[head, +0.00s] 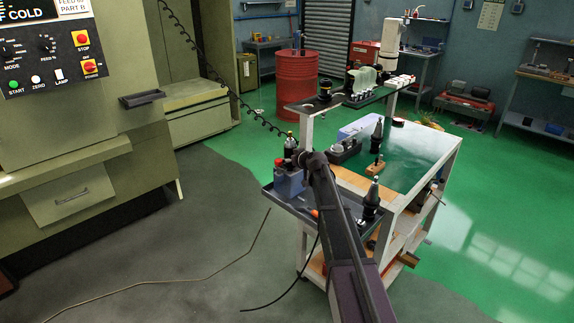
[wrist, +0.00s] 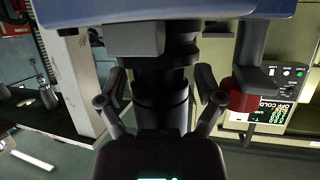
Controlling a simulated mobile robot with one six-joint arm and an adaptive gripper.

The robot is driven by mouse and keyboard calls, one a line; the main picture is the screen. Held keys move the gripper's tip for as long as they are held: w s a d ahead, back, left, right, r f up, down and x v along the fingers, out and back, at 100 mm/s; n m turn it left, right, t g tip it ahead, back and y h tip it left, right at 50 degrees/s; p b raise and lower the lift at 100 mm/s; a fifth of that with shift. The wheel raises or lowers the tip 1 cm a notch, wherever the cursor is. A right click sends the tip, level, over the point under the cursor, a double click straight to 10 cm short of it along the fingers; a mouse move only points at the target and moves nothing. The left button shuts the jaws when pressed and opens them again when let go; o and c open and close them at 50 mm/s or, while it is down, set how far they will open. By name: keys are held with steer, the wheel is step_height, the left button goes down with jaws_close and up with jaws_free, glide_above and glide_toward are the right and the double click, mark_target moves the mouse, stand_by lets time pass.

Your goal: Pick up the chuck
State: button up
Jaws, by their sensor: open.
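A dark, stepped cylindrical piece, which looks like the chuck (wrist: 160,95), stands between the two fingers of my gripper (wrist: 160,84) in the wrist view. The fingers are open, with a visible gap on each side of it. Its far end meets a blue block (wrist: 215,8) at the top of that view. In the head view, the blue block (head: 289,183) sits on the cart's side tray, and a dark upright piece (head: 290,146) rises above it. My gripper (head: 302,158) is beside that piece, partly hidden by my arm.
Another black tool holder (head: 371,199) stands on the tray (head: 318,218) to the right of my arm. A further holder (head: 377,136) stands on the cart top (head: 415,150). A raised shelf (head: 330,101) bears several items. The machine (head: 75,180) is at left, with open floor between.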

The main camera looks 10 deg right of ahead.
steer(key=c, duration=1.1)
steer(key=shift+w+r, duration=0.1)
steer(key=shift+r, duration=0.05)
steer(key=shift+r+p, duration=1.1)
steer(key=shift+p, duration=0.25)
step_height(320, 180, up, 15)
steer(key=p, duration=1.5)
steer(key=shift+r, duration=0.2)
